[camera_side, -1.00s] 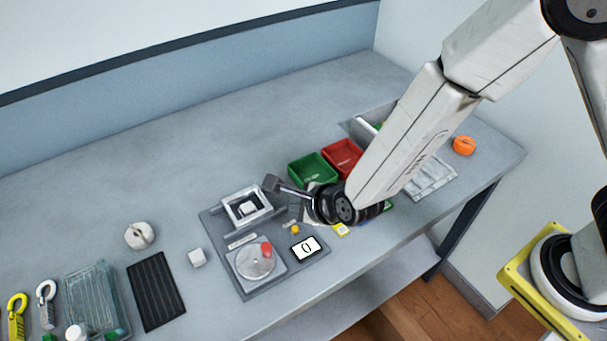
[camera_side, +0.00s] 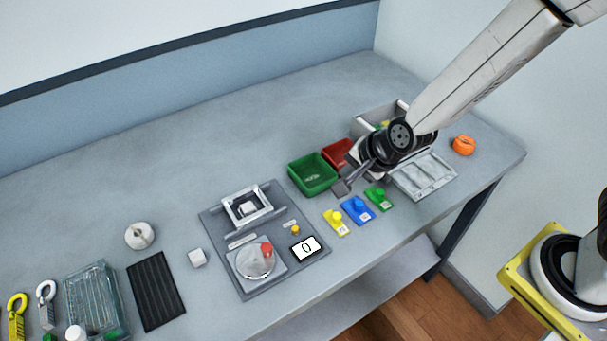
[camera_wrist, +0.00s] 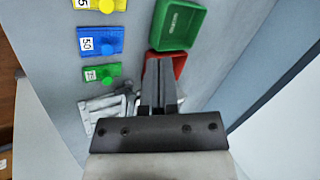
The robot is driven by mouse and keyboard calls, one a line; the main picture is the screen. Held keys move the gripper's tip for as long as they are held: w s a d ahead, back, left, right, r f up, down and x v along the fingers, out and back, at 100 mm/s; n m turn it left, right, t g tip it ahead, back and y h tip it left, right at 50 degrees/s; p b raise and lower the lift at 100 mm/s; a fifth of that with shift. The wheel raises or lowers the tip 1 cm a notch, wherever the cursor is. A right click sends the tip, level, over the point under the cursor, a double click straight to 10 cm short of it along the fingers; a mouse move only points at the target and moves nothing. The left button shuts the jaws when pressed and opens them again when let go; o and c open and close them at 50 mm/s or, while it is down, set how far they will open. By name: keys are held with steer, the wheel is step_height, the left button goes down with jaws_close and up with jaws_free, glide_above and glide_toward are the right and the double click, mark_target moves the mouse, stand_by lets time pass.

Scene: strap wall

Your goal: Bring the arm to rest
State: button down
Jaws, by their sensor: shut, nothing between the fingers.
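My gripper (camera_side: 342,188) is shut and empty, held above the table (camera_side: 270,130) just in front of the red bin.
The green bin (camera_side: 313,174) and red bin (camera_side: 338,153) stand close to my gripper. Yellow (camera_side: 336,221), blue (camera_side: 357,208) and green (camera_side: 378,197) knobbed blocks lie in front. A scale unit (camera_side: 255,262) stands left, an orange object (camera_side: 463,145) right. The table's back is clear.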

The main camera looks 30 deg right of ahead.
steer(key=s+d+r+n+g+h, duration=0.1)
steer(key=s+d+n, duration=0.3)
steer(key=d+n, duration=0.2)
steer(key=s+d+r+n+g, duration=0.2)
steer(key=s+d+n, duration=0.3)
steer(key=d+n, duration=0.2)
steer(key=shift+d+r+g+h, duration=0.15)
steer(key=shift+d+g+h, duration=0.15)
steer(key=shift+d+h, duration=0.15)
